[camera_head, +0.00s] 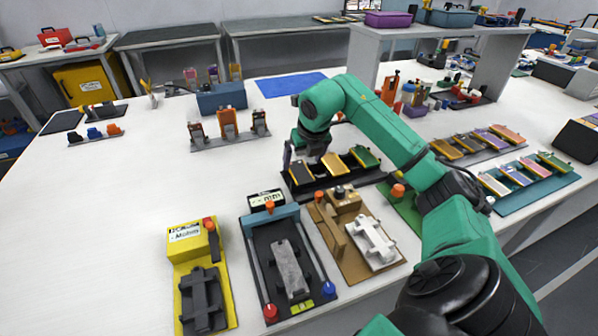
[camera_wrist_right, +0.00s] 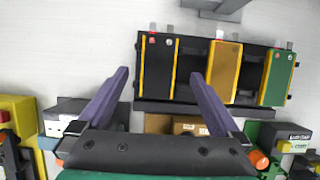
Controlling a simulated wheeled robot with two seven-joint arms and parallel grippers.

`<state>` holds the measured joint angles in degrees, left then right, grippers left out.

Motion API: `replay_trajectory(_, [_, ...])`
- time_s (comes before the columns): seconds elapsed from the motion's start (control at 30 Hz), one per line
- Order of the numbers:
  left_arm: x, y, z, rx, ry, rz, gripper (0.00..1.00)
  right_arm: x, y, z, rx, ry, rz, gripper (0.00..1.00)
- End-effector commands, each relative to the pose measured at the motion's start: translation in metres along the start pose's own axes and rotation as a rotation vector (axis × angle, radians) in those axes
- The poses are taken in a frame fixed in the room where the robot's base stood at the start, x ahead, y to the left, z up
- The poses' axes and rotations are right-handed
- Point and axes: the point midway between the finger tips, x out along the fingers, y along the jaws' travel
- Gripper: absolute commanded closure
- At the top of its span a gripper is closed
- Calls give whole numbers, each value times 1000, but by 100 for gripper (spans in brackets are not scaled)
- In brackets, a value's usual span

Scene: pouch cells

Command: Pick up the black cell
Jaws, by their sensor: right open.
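The black cell (camera_head: 301,174) stands at the left end of a dark rack (camera_head: 345,184), left of a yellow-orange cell (camera_head: 335,164) and a green cell (camera_head: 365,156). In the right wrist view the black cell (camera_wrist_right: 158,70) shows yellow edges and metal tabs at its far end. My right gripper (camera_head: 302,152) is over the left end of the rack. Its jaws are open, and in the wrist view (camera_wrist_right: 159,76) the two purple-grey fingers lie on either side of the black cell in the picture. Contact or exact height cannot be told. My left gripper is out of view.
Fixtures line the front: a yellow one (camera_head: 183,250), a dark one with red and blue knobs (camera_head: 262,252) and a brown one (camera_head: 330,243). Two more cell racks stand to the right, one on a teal base (camera_head: 540,187).

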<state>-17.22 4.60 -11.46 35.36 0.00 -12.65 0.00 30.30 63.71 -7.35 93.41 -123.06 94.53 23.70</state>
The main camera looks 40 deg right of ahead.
Motion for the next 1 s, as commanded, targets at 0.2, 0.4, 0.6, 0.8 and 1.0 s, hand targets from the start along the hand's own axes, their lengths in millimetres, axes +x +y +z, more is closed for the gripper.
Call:
replay_trajectory(0.2, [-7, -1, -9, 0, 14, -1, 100, 35, 3, -4, 0, 4, 1, 0])
replay_trajectory(0.4, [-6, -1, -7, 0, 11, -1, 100, 37, 2, -3, 0, 1, -1, 0])
replay_trajectory(0.6, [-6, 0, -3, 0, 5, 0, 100, 36, 2, -3, -1, 1, 0, 73])
replay_trajectory(0.8, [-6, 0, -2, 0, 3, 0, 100, 36, 2, -3, 0, 1, 0, 82])
replay_trajectory(1.0, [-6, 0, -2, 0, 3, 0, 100, 28, 2, 1, 0, -2, 1, 82])
